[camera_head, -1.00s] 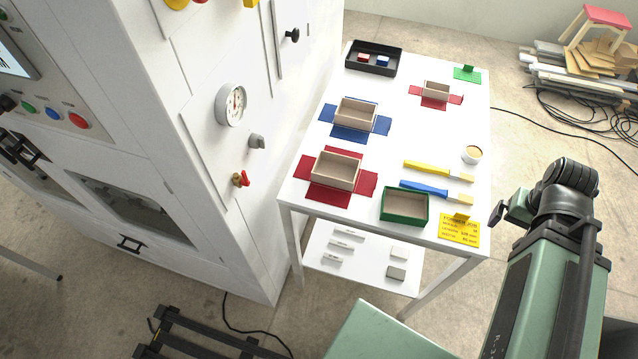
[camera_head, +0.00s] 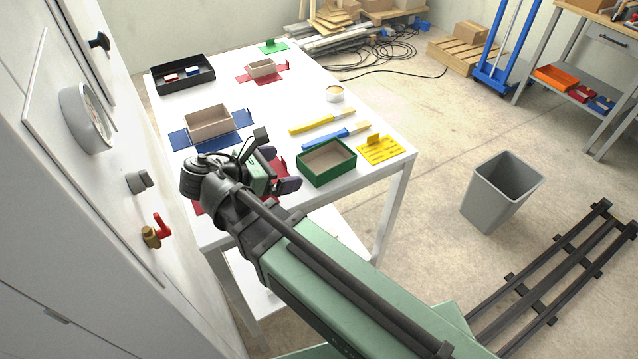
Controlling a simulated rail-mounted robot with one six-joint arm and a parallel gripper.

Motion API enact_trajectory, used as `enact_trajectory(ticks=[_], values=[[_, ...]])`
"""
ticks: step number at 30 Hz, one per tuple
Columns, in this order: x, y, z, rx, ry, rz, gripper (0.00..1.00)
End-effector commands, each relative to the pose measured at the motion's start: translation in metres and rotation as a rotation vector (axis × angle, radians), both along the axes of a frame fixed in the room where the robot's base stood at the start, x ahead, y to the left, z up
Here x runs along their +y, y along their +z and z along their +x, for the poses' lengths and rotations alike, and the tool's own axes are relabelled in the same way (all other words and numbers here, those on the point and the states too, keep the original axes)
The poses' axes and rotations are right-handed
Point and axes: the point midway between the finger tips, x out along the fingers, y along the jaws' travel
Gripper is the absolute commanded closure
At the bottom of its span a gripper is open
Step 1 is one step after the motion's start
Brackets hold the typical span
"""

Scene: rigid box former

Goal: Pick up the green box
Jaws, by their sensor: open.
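The green box (camera_head: 327,177) is an open-topped tray with green outer walls and a tan inside. It sits near the front edge of the white table (camera_head: 272,104). My gripper (camera_head: 290,175) is just left of the green box, over the front red sheet, with its dark fingers pointing toward the box. The gripper is open and holds nothing that I can see. It appears apart from the box, though its exact height is hard to judge. My arm hides the tan box on the front red sheet.
A tan box on a blue sheet (camera_head: 208,122) stands behind my arm. A black tray (camera_head: 182,76) is at the far left. A white cabinet flanks the left side.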

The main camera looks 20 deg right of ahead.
Motion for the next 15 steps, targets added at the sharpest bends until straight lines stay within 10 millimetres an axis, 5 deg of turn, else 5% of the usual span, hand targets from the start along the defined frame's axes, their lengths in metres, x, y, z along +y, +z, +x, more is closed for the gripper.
enact_trajectory(ticks=[5, 15], values=[[0.003, 0.0, 0.0, 0.022, 0.024, -0.041, 0.0], [-0.044, -0.022, 0.016, 0.021, 0.022, -0.038, 0.0]])
